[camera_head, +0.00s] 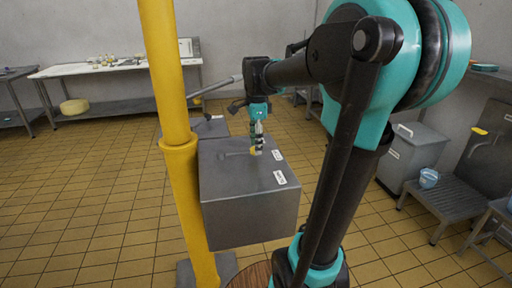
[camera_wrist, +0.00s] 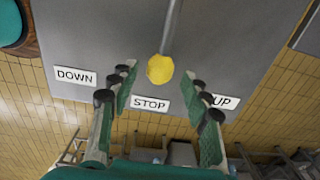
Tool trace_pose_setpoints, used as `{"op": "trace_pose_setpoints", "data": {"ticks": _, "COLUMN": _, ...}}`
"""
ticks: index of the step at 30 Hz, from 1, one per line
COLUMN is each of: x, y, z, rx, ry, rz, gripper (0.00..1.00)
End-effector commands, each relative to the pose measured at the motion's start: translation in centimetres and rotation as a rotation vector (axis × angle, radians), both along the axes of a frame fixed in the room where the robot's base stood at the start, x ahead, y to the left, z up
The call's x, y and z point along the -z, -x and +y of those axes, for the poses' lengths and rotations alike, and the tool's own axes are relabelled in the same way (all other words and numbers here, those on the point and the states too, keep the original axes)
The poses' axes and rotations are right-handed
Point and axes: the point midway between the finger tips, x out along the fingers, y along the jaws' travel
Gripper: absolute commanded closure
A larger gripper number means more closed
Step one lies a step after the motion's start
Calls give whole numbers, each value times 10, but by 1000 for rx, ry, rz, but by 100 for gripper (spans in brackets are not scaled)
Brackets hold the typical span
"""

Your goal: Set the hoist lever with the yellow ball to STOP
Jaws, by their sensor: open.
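The hoist lever is a thin grey rod (camera_wrist: 172,28) with a yellow ball (camera_wrist: 160,68) at its end. The ball also shows in the head view (camera_head: 253,151), low by my gripper (camera_head: 258,145). In the wrist view the ball points at the STOP label (camera_wrist: 150,103), slightly to its right. The DOWN label (camera_wrist: 75,76) is to the left and the UP label (camera_wrist: 222,102) to the right. My gripper (camera_wrist: 160,71) is open, one finger on each side of the ball, with visible gaps. The lever's pivot is outside the wrist view.
The lever is on a grey metal box (camera_head: 235,212). A yellow post (camera_head: 170,90) stands close on its left. A grey bin (camera_head: 412,155) and a low stand with a blue bucket (camera_head: 429,178) are at the right. Open tiled floor lies left.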

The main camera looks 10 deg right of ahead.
Motion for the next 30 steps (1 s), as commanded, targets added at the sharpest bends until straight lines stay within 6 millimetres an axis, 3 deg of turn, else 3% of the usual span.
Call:
{"op": "trace_pose_setpoints", "data": {"ticks": 9, "x": -64, "y": 2, "z": 0, "rx": 0, "ry": 0, "rz": 0, "gripper": 52}}
{"op": "trace_pose_setpoints", "data": {"ticks": 15, "x": -92, "y": 2, "z": 0, "rx": 0, "ry": 0, "rz": 0, "gripper": 52}}
{"op": "trace_pose_setpoints", "data": {"ticks": 30, "x": -102, "y": 2, "z": 0, "rx": 0, "ry": 0, "rz": 0, "gripper": 52}}
